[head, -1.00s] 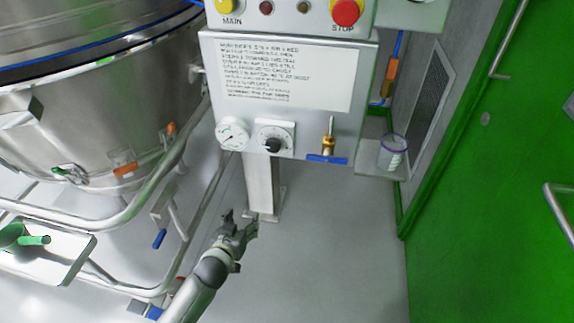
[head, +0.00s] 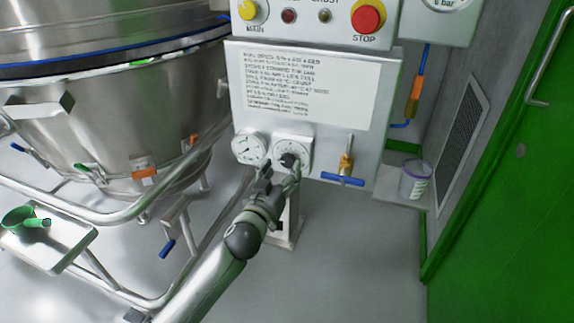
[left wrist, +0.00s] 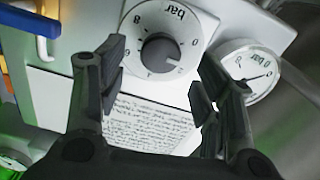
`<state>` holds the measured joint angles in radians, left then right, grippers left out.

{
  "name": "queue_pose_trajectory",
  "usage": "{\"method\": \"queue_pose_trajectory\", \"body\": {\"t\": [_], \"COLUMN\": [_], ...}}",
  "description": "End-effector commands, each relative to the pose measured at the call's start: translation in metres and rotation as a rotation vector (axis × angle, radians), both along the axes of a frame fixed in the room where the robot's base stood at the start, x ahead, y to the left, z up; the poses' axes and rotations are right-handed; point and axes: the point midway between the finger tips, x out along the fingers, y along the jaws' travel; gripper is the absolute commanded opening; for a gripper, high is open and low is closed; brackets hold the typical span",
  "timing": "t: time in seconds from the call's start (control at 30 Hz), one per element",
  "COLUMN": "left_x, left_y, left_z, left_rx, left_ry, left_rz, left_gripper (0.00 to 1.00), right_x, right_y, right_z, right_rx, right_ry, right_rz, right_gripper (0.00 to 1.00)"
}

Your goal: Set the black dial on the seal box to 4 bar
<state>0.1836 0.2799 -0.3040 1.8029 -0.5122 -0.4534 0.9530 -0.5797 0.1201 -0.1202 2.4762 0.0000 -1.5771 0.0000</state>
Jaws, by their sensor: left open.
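The black dial (head: 289,160) sits on a white square scale plate on the front of the seal box (head: 232,95). In the left wrist view the dial (left wrist: 160,52) appears turned over, with a pale mark toward the lower right; I cannot read its setting surely. My left gripper (head: 281,175) is open and empty, just in front of and below the dial in the head view. In the left wrist view its two fingers (left wrist: 160,78) stand apart, with the dial beyond and between them, seemingly untouched. My right gripper is not in view.
A round pressure gauge (head: 250,148) is close left of the dial. A blue-handled brass valve (head: 343,179) is to the right. A purple-rimmed tub (head: 414,181) stands on a shelf. A steel vessel (head: 100,125) with tube rails (head: 120,217) fills the left. Above is a red stop button (head: 367,18).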

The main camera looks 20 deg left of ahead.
Motion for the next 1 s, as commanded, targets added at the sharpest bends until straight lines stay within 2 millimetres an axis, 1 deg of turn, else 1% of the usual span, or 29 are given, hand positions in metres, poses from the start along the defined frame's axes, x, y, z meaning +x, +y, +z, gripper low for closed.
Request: {"method": "queue_pose_trajectory", "body": {"t": [0.03, 0.1, 0.3, 0.43, 0.67, 0.77, 1.0], "left_x": [0.009, 0.019, 0.037, 0.042, 0.042, 0.042, 0.042], "left_y": [0.000, 0.000, -0.001, -0.001, -0.001, -0.001, -0.001], "left_z": [0.000, 0.000, -0.001, 0.000, 0.000, 0.000, -0.001], "left_rx": [0.002, 0.003, 0.002, 0.001, 0.001, 0.001, 0.001], "left_ry": [-0.002, -0.002, 0.000, 0.001, 0.001, 0.001, 0.001], "left_rz": [0.000, 0.001, 0.001, 0.001, 0.001, 0.001, 0.001], "left_gripper": [0.60, 0.60, 0.60, 0.60, 0.60, 0.50, 0.19], "right_x": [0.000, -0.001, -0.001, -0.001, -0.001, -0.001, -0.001], "right_y": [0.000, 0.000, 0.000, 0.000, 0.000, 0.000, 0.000], "right_z": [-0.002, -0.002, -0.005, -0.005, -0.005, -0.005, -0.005], "right_rx": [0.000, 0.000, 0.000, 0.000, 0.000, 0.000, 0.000], "right_ry": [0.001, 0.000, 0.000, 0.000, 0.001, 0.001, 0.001], "right_rz": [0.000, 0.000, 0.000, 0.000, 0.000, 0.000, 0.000], "right_gripper": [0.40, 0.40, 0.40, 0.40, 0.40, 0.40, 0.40]}}
